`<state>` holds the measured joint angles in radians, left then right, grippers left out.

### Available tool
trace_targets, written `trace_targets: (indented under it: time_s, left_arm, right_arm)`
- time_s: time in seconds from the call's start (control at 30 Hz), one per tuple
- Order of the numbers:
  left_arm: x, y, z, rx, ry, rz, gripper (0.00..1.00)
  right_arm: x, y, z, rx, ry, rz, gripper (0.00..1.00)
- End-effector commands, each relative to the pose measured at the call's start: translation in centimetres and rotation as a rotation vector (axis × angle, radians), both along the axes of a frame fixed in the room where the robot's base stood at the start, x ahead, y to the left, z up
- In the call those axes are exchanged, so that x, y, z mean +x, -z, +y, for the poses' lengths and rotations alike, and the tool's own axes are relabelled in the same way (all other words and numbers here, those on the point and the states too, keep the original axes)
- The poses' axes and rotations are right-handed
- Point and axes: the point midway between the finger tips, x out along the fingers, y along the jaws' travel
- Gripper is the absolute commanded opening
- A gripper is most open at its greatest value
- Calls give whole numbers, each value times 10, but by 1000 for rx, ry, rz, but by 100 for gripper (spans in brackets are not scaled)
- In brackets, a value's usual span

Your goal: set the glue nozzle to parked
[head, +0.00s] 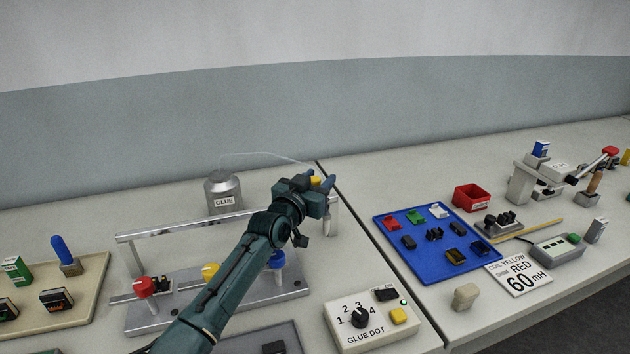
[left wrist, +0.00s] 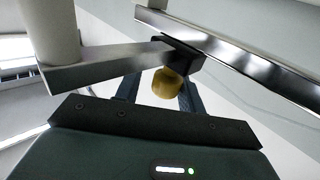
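A yellow knob (head: 316,181), apparently the glue nozzle's handle, shows between the fingertips of my left gripper (head: 320,184) at the right end of a metal rail frame (head: 150,232). In the left wrist view the yellow knob (left wrist: 168,84) sits at a black block (left wrist: 184,56) on a metal bar. My left gripper's two fingers (left wrist: 159,94) stand on either side of it, with a gap visible on the left, so they look open around it. The grey glue bottle (head: 223,194) stands behind the frame, with a thin clear tube running toward the gripper. My right gripper is out of view.
A glue dot box (head: 367,322) with a dial stands in front. Red (head: 145,286), yellow (head: 210,272) and blue (head: 277,259) knobs sit on the frame's base, near my left arm. A blue parts tray (head: 405,266) lies to the right, a beige tray (head: 90,292) to the left.

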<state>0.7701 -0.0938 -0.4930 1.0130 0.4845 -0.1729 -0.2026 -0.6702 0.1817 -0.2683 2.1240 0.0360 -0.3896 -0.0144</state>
Motion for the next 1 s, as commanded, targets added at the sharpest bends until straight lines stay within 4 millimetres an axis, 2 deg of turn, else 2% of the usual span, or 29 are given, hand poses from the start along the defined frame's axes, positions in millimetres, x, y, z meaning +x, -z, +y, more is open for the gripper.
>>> trace_targets:
  time_s: [0.1,0.37,0.47,0.8,1.0]
  left_arm:
    - [0,0,1,0,-1,0,47]
    - [1,-3,2,0,-2,-1,47]
    - [1,-15,1,-2,-2,-3,47]
    - [0,-78,1,-1,-1,-3,47]
    - [0,-98,1,0,-1,-1,47]
  right_arm:
    - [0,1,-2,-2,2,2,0]
    - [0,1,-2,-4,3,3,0]
    - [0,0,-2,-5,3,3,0]
    - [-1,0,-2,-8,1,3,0]
    - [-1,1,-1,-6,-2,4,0]
